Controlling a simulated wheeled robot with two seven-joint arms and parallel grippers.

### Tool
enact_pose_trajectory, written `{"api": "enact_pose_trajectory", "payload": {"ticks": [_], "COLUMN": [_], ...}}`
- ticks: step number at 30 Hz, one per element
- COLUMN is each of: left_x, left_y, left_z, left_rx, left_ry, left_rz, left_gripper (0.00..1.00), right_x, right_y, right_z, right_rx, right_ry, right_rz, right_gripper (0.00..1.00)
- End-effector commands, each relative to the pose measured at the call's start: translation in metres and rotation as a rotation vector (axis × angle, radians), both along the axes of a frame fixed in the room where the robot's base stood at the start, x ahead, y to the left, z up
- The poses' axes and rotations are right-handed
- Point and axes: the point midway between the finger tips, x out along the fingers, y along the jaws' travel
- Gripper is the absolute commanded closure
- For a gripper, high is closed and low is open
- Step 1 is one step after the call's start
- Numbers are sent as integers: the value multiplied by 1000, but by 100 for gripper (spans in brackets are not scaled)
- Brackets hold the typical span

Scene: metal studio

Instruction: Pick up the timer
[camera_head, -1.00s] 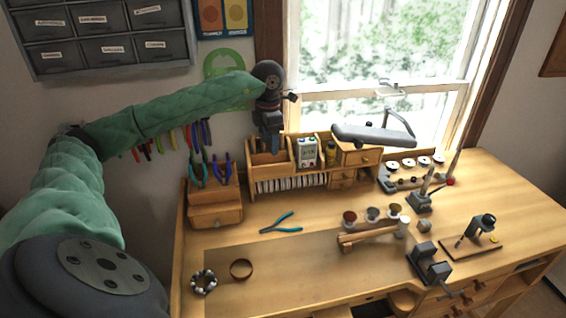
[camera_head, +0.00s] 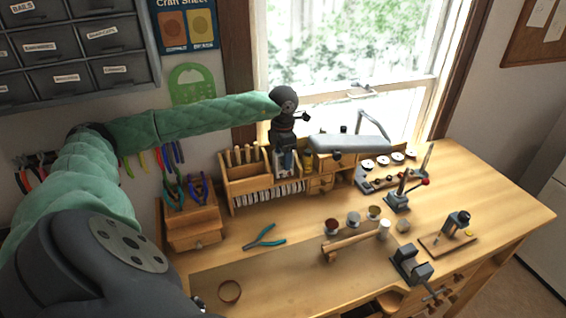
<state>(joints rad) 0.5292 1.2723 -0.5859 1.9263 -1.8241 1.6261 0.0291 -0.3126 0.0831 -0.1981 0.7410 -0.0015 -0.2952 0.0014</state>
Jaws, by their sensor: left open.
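The timer (camera_head: 281,173) is a small whitish upright device standing in a wooden organizer (camera_head: 245,186) at the back of the workbench, below the window. My left gripper (camera_head: 288,159) is open and points down at the timer's top, hiding most of its upper part. I cannot tell whether the fingers are around the timer or just in front of it. My right gripper is not in view.
Wooden-handled tools stand in the organizer left of the timer. A yellow-black bottle (camera_head: 308,161) and small wooden drawers (camera_head: 321,184) are close on its right, with a grey lamp head (camera_head: 348,144) beyond. Pliers (camera_head: 264,238) lie on the bench in front.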

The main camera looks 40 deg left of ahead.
Motion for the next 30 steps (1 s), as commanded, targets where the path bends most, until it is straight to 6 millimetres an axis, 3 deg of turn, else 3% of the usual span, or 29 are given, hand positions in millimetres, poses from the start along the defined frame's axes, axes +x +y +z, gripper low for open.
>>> {"api": "enact_pose_trajectory", "payload": {"ticks": [4, 5, 12, 22, 30], "left_x": [0, 0, 0, 0, 1], "left_y": [0, 0, 0, 0, 0], "left_z": [0, 0, 0, 7, 52], "left_rx": [0, 0, 0, 0, 1], "left_ry": [0, 0, 0, -2, -4], "left_rz": [0, 0, 0, 0, 0], "left_gripper": [40, 44, 91, 91, 91], "right_x": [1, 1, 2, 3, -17], "right_y": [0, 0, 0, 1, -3], "right_z": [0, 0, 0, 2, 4], "right_rx": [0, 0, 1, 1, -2], "right_ry": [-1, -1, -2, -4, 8], "right_rz": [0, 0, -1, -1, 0], "right_gripper": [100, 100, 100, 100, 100]}}
